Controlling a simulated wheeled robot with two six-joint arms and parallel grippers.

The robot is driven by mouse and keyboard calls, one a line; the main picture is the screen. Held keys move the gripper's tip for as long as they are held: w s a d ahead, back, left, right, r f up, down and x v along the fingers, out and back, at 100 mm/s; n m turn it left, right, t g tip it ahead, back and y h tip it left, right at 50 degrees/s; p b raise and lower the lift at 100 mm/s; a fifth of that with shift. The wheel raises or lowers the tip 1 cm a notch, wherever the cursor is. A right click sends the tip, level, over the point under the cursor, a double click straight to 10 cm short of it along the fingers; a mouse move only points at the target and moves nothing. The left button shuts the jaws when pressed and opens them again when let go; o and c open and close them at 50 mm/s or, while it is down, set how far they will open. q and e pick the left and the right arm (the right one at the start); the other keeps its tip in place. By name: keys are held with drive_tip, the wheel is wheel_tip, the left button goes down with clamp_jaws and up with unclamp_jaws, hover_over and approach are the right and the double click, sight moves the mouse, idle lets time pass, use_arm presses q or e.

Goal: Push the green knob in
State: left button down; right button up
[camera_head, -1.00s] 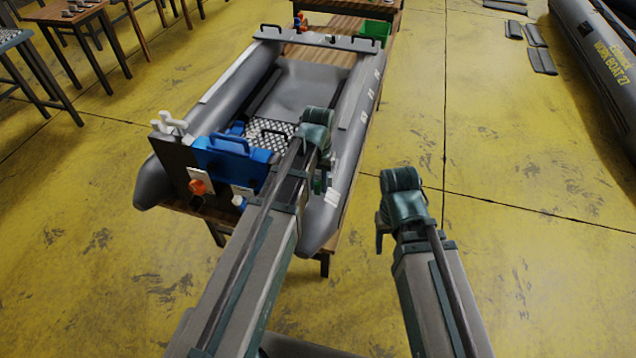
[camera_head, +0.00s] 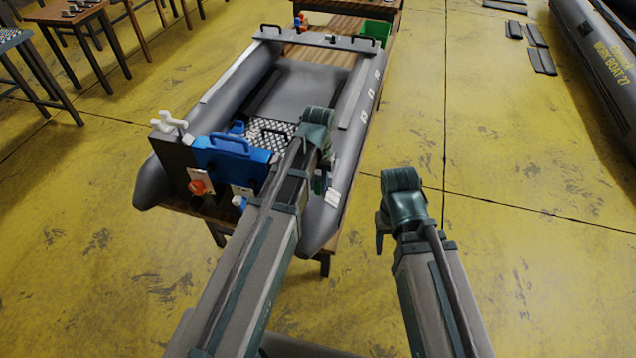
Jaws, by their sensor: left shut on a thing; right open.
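The grey inflatable boat (camera_head: 358,118) lies on a wooden stand, its dark transom board (camera_head: 178,160) toward me. My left gripper (camera_head: 319,188) points down by the near end of the boat's right tube. It is shut on a small green part (camera_head: 318,184), which looks like the green knob. My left arm and wrist hide most of it, so I cannot tell how far in it sits. My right gripper (camera_head: 380,244) is open and empty above the yellow floor, right of the boat.
An orange knob (camera_head: 197,187) on a white plate and a blue motor-like box (camera_head: 232,158) are on the transom. A green bin (camera_head: 375,30) stands behind the boat. Tables stand at the left, another boat (camera_head: 600,60) at the right.

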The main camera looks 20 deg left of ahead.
use_arm(q)
drive_tip(key=w, duration=0.2)
drive_tip(key=shift+w, duration=0.35)
drive_tip(key=shift+s, duration=0.1)
drive_tip(key=c, duration=0.7)
unclamp_jaws()
wheel_tip(320, 180, up, 14)
drive_tip(key=p, duration=1.3)
drive_tip(key=shift+f+p, duration=0.1)
drive_tip(key=shift+p, duration=0.3)
